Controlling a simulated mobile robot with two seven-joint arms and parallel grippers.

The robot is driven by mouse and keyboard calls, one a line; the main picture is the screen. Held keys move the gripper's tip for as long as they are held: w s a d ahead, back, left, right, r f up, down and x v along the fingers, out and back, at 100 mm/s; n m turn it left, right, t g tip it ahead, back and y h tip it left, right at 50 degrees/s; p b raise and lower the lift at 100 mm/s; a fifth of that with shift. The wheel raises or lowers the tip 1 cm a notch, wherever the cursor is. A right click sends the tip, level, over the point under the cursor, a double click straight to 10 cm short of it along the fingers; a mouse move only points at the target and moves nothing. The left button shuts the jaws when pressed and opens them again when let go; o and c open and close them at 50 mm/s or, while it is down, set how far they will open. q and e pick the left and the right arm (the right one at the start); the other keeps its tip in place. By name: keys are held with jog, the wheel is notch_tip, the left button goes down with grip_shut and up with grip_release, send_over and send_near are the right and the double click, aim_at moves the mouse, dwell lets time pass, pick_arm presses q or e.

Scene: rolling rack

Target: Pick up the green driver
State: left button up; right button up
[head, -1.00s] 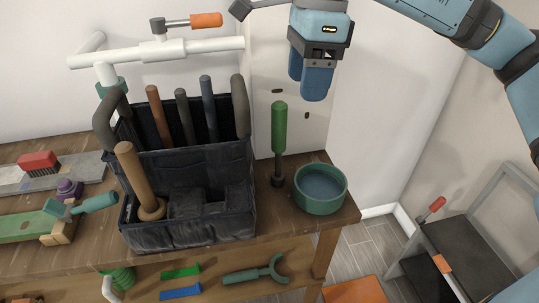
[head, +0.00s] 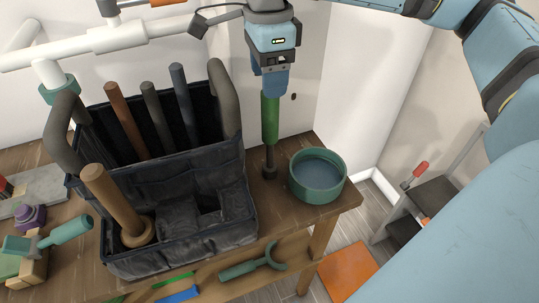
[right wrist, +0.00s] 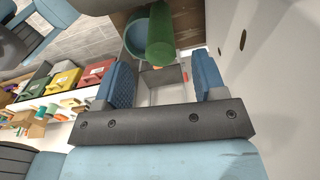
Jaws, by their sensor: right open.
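The green driver (head: 270,118) stands upright on the wooden bench, its green handle up and its dark shaft below. It is between the black tool bag (head: 175,225) and a round teal bowl (head: 318,198). My right gripper (head: 275,88) points down at the top of the handle, which its fingers partly hide in the head view. In the right wrist view the open fingers (right wrist: 162,72) are spread wide, with the green handle (right wrist: 160,30) just beyond their gap. Contact cannot be told. My left gripper is not in view.
The tool bag holds several upright handles, with a grey handle loop (head: 226,108) close to my right gripper. White pipe (head: 115,40) runs behind the bag. A white wall panel stands behind the driver. A grey rack (head: 440,192) is at the right.

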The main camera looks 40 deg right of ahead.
jog(key=shift+d+f, duration=0.15)
jog(key=shift+f, duration=2.55)
grip_shut()
jog(key=shift+r, duration=0.1)
